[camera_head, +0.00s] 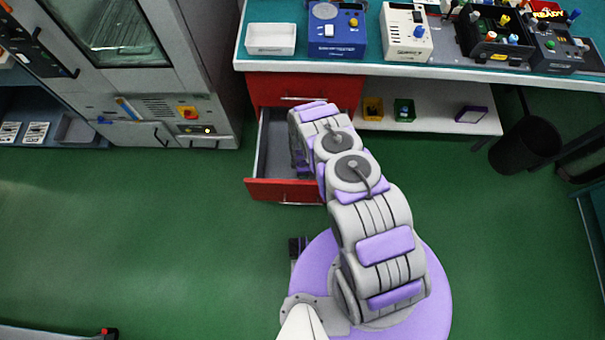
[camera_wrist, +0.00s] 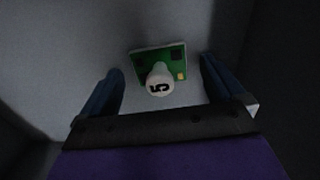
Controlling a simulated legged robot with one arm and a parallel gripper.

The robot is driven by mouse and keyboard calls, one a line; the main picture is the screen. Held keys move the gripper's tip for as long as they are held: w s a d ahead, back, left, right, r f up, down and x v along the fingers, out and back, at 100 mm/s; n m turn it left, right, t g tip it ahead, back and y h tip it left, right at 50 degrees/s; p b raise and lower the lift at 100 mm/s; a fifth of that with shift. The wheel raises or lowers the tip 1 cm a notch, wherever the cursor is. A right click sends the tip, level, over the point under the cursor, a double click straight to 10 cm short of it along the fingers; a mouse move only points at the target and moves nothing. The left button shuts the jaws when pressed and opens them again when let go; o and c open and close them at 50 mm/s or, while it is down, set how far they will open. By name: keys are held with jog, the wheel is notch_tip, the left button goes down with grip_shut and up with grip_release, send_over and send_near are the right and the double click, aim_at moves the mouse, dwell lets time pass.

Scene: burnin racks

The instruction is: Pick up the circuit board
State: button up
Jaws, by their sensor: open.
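In the wrist view, a green circuit board (camera_wrist: 174,60) lies on a grey surface. My gripper (camera_wrist: 160,84) is open, with one blue finger to the left of the board and one to the right. Neither finger visibly touches the board. In the head view, my arm reaches into the open red drawer (camera_head: 285,190) under the bench.
A workbench (camera_head: 420,70) with a white tray (camera_head: 271,38), a blue device (camera_head: 336,30) and other instruments stands above the drawer. A grey cabinet (camera_head: 150,80) is on the left. A black bin (camera_head: 525,146) stands at the right.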

jog(key=shift+f, duration=0.25)
jog(key=shift+d+r, duration=0.1)
jog(key=shift+d, duration=0.1)
jog(key=shift+c, duration=1.4)
jog(key=c, duration=0.9)
jog(key=shift+o, duration=0.2)
